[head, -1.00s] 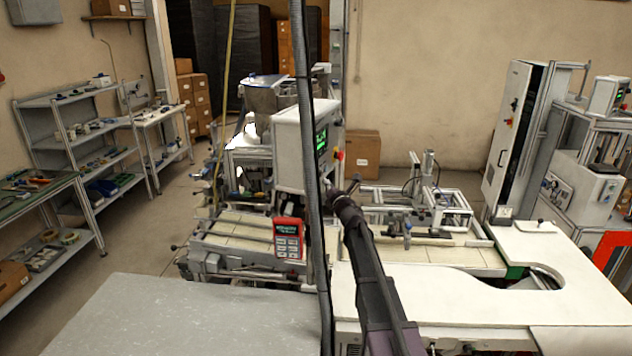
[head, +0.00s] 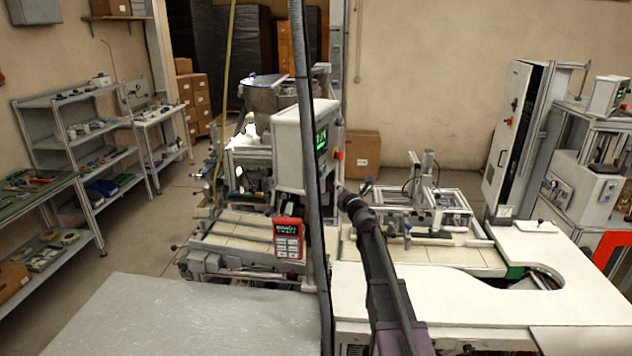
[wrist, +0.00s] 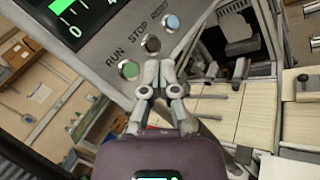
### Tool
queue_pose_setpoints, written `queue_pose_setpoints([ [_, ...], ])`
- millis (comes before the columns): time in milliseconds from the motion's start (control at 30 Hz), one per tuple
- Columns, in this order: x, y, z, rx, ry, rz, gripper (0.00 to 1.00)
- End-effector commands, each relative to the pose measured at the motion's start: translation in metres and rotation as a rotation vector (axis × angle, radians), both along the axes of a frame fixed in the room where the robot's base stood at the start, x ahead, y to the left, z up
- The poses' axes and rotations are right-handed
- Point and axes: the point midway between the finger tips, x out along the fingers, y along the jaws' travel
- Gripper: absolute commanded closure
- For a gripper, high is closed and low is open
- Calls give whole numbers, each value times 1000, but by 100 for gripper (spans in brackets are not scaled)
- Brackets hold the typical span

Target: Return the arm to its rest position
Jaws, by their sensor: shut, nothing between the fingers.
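My gripper (head: 340,188) is at the end of my dark arm, near the middle of the head view and in front of the machine's control box. In the wrist view its two grey fingers (wrist: 162,70) are closed together with nothing between them. They overlap the lower edge of the control panel (wrist: 108,42), below the stop button (wrist: 151,44) and beside the green run button (wrist: 129,70). I cannot tell how far the fingertips are from the panel.
The control box (head: 293,145) stands just left of my gripper, with a red handheld unit (head: 288,239) below it. A metal frame fixture (head: 425,205) lies to the right. A white worktop (head: 450,292) and a grey table top (head: 190,315) are in front.

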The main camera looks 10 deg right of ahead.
Motion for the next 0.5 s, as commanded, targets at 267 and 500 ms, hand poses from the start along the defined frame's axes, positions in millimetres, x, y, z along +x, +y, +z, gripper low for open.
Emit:
queue_pose_setpoints([
  [267,0,0,0,1,1,-1,100],
  [500,-10,-8,-9,117,38,-68,100],
])
